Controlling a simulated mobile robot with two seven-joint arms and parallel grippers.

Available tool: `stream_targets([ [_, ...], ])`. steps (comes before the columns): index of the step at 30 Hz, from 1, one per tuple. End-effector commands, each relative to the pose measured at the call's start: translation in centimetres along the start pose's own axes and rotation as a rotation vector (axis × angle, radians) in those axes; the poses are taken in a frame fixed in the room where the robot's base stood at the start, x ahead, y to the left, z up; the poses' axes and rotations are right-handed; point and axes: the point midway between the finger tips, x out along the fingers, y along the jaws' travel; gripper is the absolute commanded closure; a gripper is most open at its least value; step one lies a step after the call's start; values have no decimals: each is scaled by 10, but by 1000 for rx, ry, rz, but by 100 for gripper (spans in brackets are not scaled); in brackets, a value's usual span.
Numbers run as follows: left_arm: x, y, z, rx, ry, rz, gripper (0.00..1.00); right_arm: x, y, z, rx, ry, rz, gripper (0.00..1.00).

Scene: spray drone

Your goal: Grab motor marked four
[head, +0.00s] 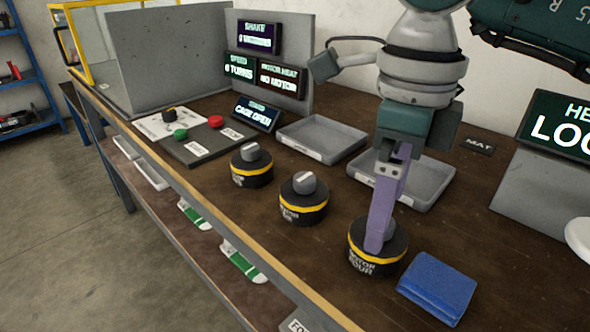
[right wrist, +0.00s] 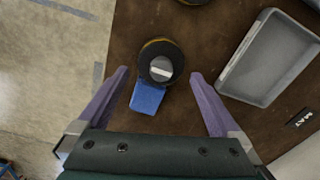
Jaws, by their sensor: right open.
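The motor marked four (head: 376,258) is a black cylinder with a yellow band, standing upright on the brown bench at the near right of the row; its label reads "MOTOR FOUR". My right gripper (head: 376,245) comes down over it in the head view, and its purple finger hides the motor's top. In the right wrist view the motor (right wrist: 161,62) lies between and just beyond the tips of the open fingers (right wrist: 160,78), with a gap on both sides. Two similar motors stand further back, a middle one (head: 303,203) and a far one (head: 251,168). My left gripper is not in view.
A folded blue cloth (head: 438,287) lies right beside the motor, close to the fingers. Two grey trays, one at the back (head: 322,139) and one behind my gripper (head: 428,180), sit on the bench. A yellow front edge (head: 205,205) bounds it. A sign (head: 556,125) stands right.

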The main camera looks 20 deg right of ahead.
Motion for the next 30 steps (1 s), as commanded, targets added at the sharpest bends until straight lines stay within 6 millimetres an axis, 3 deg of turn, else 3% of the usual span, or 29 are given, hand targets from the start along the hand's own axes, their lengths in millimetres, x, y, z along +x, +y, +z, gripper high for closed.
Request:
stream_targets([
  [7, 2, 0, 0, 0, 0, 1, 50, 38, -1, 0, 0, 1, 3, 0],
  [16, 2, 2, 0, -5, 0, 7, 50, 43, -1, 0, -2, -1, 1, 1],
  [30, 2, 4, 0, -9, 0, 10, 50, 42, -2, 0, -1, -1, 1, 54],
])
